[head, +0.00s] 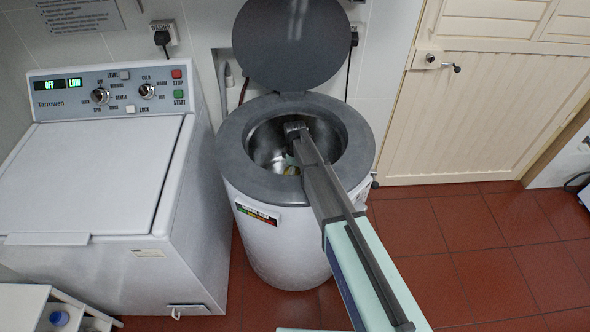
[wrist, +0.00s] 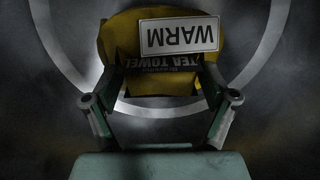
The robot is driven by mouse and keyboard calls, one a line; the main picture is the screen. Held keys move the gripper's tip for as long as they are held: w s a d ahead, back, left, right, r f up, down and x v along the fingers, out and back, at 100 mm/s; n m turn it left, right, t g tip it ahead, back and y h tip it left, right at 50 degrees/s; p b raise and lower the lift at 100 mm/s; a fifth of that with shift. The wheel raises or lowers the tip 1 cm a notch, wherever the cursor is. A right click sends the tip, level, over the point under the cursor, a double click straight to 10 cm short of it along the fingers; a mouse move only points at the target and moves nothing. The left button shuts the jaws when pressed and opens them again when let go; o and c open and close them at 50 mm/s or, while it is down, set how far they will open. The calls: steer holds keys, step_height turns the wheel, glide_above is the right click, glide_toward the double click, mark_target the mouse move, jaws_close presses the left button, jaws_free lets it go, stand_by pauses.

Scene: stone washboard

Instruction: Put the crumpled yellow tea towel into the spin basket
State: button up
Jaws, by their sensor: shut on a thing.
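The yellow tea towel (wrist: 155,88) fills the upper middle of the wrist view, with a white label reading WARM and the printed words TEA TOWEL. My gripper (wrist: 158,105) is shut on the towel, one finger at each side of it. The spin basket (head: 262,150) is the shiny metal drum inside the round grey-rimmed spinner. My arm reaches down through its opening, and the fingertips are hidden in the head view.
The spinner's round dark lid (head: 290,45) stands open behind the opening. The grey rim (head: 355,130) surrounds my arm. A white washing machine (head: 100,180) with a control panel stands at the left, its lid shut. The red tiled floor (head: 480,250) at the right is clear.

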steer(key=shift+f, duration=0.15)
steer(key=o, duration=1.2)
